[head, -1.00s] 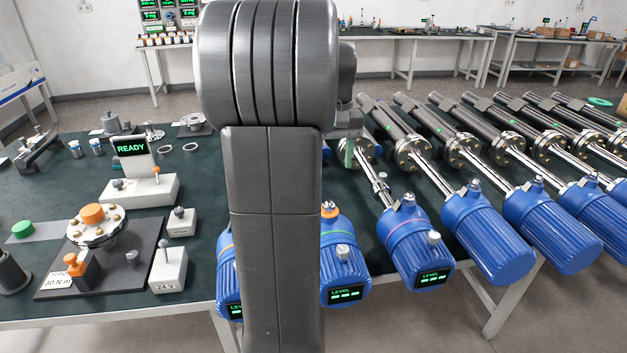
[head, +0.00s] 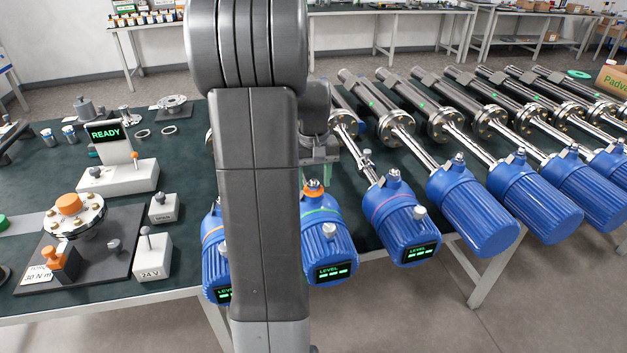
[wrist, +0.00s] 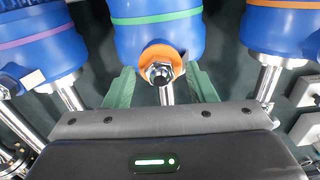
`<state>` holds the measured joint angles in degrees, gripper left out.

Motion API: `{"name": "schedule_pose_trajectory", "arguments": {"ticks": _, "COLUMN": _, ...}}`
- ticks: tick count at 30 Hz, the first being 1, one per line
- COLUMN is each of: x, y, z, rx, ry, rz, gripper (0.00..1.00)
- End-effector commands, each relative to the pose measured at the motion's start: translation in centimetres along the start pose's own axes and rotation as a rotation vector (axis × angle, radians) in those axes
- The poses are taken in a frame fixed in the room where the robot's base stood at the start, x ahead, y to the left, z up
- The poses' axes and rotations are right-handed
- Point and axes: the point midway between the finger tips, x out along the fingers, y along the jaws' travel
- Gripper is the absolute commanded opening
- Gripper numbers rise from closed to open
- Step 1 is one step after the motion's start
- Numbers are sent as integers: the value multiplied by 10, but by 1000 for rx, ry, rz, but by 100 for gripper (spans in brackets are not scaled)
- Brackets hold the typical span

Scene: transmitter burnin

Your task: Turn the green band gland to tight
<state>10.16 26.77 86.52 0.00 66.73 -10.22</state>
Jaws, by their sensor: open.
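The green-banded transmitter (head: 330,243) is a blue housing with a green ring, lying in the row at the table's front edge. It also shows top centre in the wrist view (wrist: 160,35). Its gland has an orange collar (wrist: 148,56) and a steel hex nut (wrist: 160,73); in the head view the orange part (head: 313,187) shows beside my arm. My gripper (wrist: 160,80) is open, with green fingers to the left and right of the gland in the picture. No contact with the gland is visible. In the head view my gripper (head: 318,170) is partly hidden, just above the gland.
A purple-banded transmitter (head: 397,222) lies to the right, an orange-banded one (head: 212,262) to the left, partly behind my arm. More blue housings (head: 475,212) follow at the right. A READY display (head: 104,133) and a 24 V box (head: 152,257) stand at left.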

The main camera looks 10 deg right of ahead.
Motion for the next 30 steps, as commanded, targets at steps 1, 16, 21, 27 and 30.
{"name": "schedule_pose_trajectory", "arguments": {"ticks": 1, "x": 4, "y": 0, "z": 0, "rx": 0, "ry": 0, "rz": 0, "gripper": 51}}
{"name": "schedule_pose_trajectory", "arguments": {"ticks": 16, "x": 6, "y": 0, "z": 0, "rx": 0, "ry": 1, "rz": 0, "gripper": 19}}
{"name": "schedule_pose_trajectory", "arguments": {"ticks": 21, "x": 6, "y": 0, "z": 0, "rx": 1, "ry": 1, "rz": 0, "gripper": 6}}
{"name": "schedule_pose_trajectory", "arguments": {"ticks": 27, "x": 6, "y": 0, "z": 0, "rx": 29, "ry": 0, "rz": 0, "gripper": 6}}
{"name": "schedule_pose_trajectory", "arguments": {"ticks": 30, "x": 6, "y": 0, "z": 0, "rx": 68, "ry": 0, "rz": 0, "gripper": 6}}
